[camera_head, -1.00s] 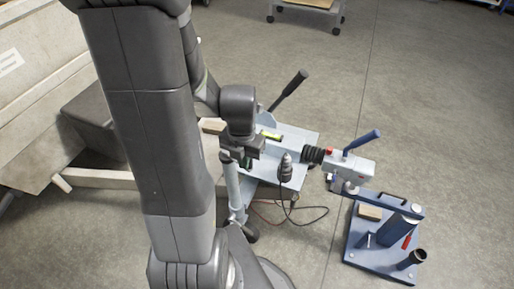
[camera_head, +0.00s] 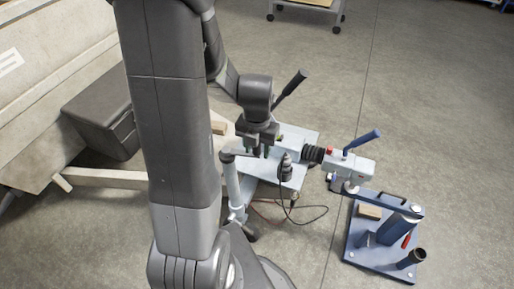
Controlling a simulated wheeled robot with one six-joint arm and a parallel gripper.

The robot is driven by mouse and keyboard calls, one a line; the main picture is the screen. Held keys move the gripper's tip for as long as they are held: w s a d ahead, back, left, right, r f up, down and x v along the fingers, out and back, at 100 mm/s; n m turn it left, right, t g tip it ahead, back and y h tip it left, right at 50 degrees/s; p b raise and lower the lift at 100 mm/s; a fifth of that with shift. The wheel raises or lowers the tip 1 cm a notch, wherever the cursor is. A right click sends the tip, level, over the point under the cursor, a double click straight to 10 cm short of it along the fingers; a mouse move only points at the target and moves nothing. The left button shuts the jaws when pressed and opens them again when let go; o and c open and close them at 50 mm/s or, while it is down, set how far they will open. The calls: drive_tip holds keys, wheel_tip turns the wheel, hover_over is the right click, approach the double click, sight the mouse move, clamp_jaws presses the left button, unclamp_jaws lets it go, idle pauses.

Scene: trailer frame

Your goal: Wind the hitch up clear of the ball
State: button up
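The grey hitch coupling (camera_head: 352,170) has a raised blue-handled lever (camera_head: 362,140). Its front end is over the blue stand's arm (camera_head: 385,199); the ball is hidden, so I cannot tell whether they touch. The jockey wheel's pale upright tube (camera_head: 233,187) stands left of the drawbar plate, with a crank arm (camera_head: 236,154) at its top. My gripper (camera_head: 262,152) points down just right of the tube's top, beside or over the crank's end. The fingers are small and dark, so I cannot tell whether they hold the crank.
A dark plug (camera_head: 286,168) stands in front of the plate, with loose cables (camera_head: 300,222) below. The blue stand base (camera_head: 375,260) carries a wooden block (camera_head: 369,212). Open floor lies right and behind.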

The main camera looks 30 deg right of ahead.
drive_tip(key=o, duration=1.2)
drive_tip(key=shift+s, duration=0.1)
drive_tip(key=shift+c, duration=0.2)
wheel_tip(320, 180, up, 8)
drive_tip(key=p, duration=0.6)
drive_tip(key=shift+a, duration=0.1)
